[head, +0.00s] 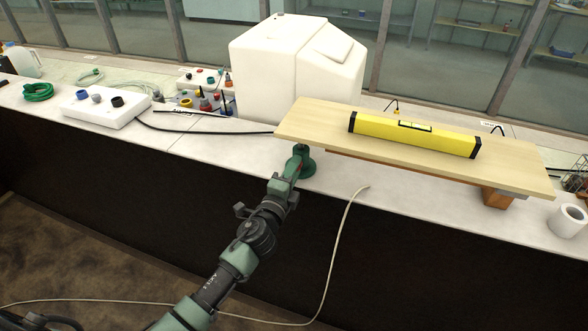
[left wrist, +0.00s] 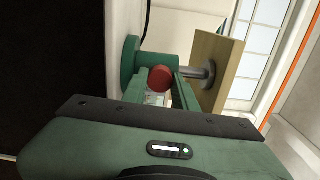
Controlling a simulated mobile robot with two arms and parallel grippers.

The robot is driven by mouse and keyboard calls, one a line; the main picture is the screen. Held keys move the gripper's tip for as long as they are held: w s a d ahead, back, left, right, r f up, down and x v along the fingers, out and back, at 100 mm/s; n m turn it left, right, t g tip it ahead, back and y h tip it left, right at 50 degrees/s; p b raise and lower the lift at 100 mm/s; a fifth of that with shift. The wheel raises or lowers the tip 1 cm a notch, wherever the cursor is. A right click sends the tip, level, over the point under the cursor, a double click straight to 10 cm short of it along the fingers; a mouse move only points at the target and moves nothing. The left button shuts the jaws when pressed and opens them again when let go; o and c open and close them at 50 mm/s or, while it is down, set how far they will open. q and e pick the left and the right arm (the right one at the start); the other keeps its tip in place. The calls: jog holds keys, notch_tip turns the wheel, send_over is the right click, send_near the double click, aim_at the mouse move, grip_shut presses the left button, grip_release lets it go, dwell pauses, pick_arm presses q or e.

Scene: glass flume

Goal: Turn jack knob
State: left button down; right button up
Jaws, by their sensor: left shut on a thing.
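The green jack (head: 308,165) stands on the white bench top under the left end of a wooden board (head: 330,119). In the left wrist view the jack (left wrist: 129,62) shows its green base, a red knob (left wrist: 161,78) and a grey post reaching to the board (left wrist: 208,70). My left gripper (head: 297,158) is at the jack, and in the left wrist view its two fingers (left wrist: 165,85) are on either side of the red knob, shut on it. A yellow spirit level (head: 415,134) lies on the board. My right gripper is not in view.
A wooden block (head: 497,197) supports the board's right end. A white tank (head: 290,68) stands behind the board. A white control box (head: 106,107) is to the left, a white roll (head: 567,220) at far right. A pale cable (head: 345,220) hangs over the bench front.

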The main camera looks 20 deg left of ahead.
pick_arm(q)
jog(key=m, duration=0.6)
jog(key=shift+f, duration=0.1)
jog(key=shift+m+p, duration=0.3)
dwell(0.3)
jog(key=c, duration=1.1)
grip_release()
jog(key=shift+s, duration=0.1)
jog(key=shift+f, duration=0.15)
